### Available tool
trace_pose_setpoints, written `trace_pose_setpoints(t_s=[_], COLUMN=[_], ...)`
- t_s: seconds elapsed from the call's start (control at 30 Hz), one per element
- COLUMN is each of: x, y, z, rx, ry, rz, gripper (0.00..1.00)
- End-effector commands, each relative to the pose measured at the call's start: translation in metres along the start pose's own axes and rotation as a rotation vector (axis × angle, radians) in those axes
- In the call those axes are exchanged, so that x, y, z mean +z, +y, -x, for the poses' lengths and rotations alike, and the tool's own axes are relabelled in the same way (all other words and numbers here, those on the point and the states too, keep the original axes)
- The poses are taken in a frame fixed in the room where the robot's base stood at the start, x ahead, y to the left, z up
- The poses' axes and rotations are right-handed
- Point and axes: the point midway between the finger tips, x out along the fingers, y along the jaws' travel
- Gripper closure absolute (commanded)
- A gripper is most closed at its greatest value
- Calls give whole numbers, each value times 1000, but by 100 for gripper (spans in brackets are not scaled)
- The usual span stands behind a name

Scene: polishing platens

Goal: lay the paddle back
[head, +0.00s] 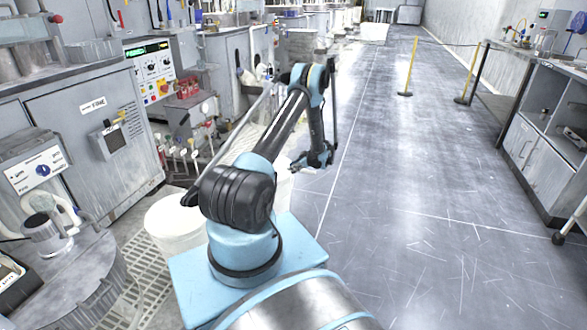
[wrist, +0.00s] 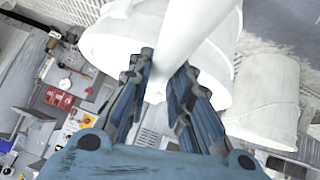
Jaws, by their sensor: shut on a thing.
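A white paddle (wrist: 203,30) shows in the wrist view as a thick pale shaft running from the top edge down between the fingers of my gripper (wrist: 166,62). My gripper is shut on this shaft. In the head view my gripper (head: 303,162) is at the low end of my bent arm, beside the machine row. I cannot pick out the paddle with certainty there. Its far end is out of the wrist view. A white bucket (wrist: 105,45) lies behind the shaft in the wrist view, and another white bucket (wrist: 262,100) stands to its right.
In the head view a white tub (head: 172,228) stands on the floor grating left of my arm. A machine panel with a red emergency button (head: 163,88) is at left. A round drum (head: 75,285) is at lower left. The aisle floor (head: 400,190) is clear; yellow posts (head: 411,65) stand farther back.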

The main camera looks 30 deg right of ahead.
Motion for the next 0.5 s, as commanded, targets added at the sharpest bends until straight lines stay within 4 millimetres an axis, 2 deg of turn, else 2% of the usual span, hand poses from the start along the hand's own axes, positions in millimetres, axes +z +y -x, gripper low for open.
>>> trace_pose_setpoints(t_s=[0.27, 0.3, 0.37, 0.4, 0.5], x=[0, 0, 0, 0, 0], y=[0, 0, 0, 0, 0], z=[-1, -1, -1, -1, -1], rx=[0, 0, 0, 0, 0], ry=[0, 0, 0, 0, 0], rz=[0, 0, 0, 0, 0], gripper=[100, 76, 63, 57, 57])
